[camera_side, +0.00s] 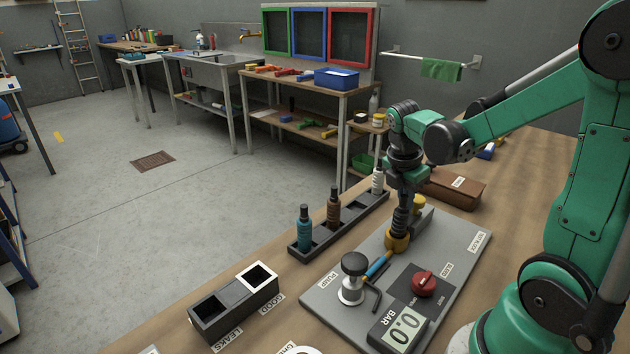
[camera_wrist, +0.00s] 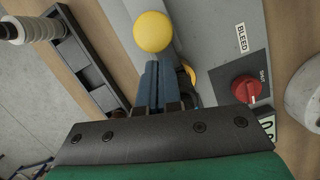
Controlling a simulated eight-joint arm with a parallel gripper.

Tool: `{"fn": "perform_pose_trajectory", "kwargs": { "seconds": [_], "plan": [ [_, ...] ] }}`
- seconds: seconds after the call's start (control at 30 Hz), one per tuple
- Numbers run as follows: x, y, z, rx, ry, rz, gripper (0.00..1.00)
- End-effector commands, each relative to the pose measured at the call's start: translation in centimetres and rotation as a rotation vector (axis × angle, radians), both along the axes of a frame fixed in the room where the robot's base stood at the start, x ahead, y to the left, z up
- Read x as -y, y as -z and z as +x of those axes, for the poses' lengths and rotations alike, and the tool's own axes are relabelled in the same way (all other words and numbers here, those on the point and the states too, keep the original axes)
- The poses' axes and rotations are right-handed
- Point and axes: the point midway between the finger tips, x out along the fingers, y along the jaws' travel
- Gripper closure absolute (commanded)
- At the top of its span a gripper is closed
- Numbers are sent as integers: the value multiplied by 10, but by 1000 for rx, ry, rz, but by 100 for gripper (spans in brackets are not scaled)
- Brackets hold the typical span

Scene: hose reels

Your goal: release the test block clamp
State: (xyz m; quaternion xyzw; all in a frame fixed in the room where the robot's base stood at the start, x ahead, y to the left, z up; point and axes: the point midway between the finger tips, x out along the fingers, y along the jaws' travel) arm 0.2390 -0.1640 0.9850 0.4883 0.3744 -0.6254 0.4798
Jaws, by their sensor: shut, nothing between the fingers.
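The grey test block plate (camera_side: 330,295) lies on the bench in the side view. A yellow ball knob (camera_wrist: 152,31), which looks like the clamp handle's end, shows just beyond my fingertips in the wrist view. In the side view a yellow knob (camera_side: 419,203) shows partly behind my gripper. My gripper (camera_wrist: 161,66) is shut and empty, its two blue-grey fingers together, close to the ball; I cannot tell whether they touch it. A yellow fitting (camera_side: 396,241) joins a blue hose piece (camera_side: 377,266) on the plate. My fingers partly hide the clamp area in the wrist view.
On the plate stand a black-topped pump (camera_side: 354,266), a red bleed knob (camera_side: 424,283) and a gauge reading 0.0 (camera_side: 402,331). A dark rack (camera_side: 298,247) with several bottles stands left of it. A two-bin box (camera_side: 232,312) is front left; a brown case (camera_side: 452,190) lies behind.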

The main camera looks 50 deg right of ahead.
Motion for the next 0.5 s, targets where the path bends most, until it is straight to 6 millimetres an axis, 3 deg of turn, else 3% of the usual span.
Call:
{"fn": "perform_pose_trajectory", "kwargs": {
  "seconds": [0.3,0.5],
  "plan": [
    [34,0,0,0,2,0,100],
    [37,0,0,0,0,-1,100]
  ]
}}
